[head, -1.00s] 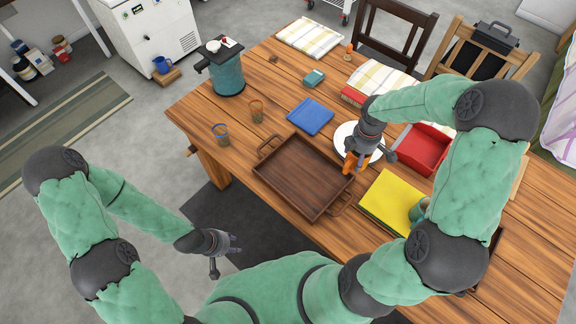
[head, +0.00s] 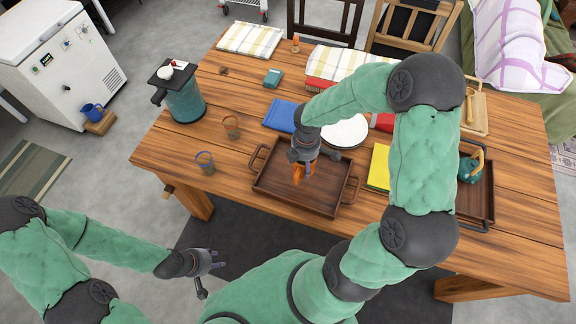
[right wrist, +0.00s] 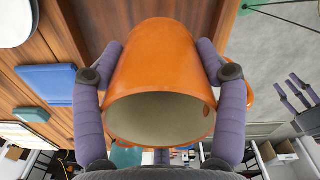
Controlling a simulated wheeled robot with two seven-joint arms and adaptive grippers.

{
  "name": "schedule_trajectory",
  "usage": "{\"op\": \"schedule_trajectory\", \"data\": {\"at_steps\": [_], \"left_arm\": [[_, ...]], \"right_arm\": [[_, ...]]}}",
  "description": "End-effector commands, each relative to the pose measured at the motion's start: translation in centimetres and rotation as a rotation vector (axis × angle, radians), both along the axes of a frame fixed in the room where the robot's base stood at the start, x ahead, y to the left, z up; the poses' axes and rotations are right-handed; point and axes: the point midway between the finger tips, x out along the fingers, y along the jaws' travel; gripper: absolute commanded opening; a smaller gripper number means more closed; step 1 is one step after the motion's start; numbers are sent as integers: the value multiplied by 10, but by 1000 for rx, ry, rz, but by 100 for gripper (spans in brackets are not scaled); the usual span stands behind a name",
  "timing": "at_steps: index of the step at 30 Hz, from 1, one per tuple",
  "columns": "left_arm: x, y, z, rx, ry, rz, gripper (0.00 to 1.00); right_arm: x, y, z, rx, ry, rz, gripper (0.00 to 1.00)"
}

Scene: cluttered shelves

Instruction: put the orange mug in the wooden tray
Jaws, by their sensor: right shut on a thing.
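The orange mug (right wrist: 155,75) is between the two fingers of my right gripper (right wrist: 160,85) in the right wrist view, its pale inside facing the camera. In the head view my right gripper (head: 302,165) is over the wooden tray (head: 325,203), and a small part of the orange mug (head: 298,175) shows below it. I cannot tell whether the mug touches the tray floor. The dark brown tray lies on the table with a handle at each end. My left gripper (head: 207,270) hangs off the table's near side, empty; its fingers look apart.
A white plate (head: 345,132), a blue book (head: 281,116) and a yellow book (head: 379,167) lie around the tray. Two glasses (head: 231,127) (head: 205,162) stand to its left. A teal canister (head: 185,102) stands at the table's left end. A second tray (head: 485,205) holds a teal kettle (head: 469,166).

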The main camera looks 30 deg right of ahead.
Motion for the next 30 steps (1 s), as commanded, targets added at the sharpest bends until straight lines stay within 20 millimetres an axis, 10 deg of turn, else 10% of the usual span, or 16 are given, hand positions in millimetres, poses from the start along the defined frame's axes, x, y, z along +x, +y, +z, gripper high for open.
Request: {"op": "schedule_trajectory", "data": {"at_steps": [12, 30], "left_arm": [[0, 0, -21, 0, -1, 0, 40], [0, 0, -38, 0, -1, 0, 40]], "right_arm": [[62, 16, -56, 0, -1, 0, 28], [77, 19, -103, -1, -2, -2, 28]]}}
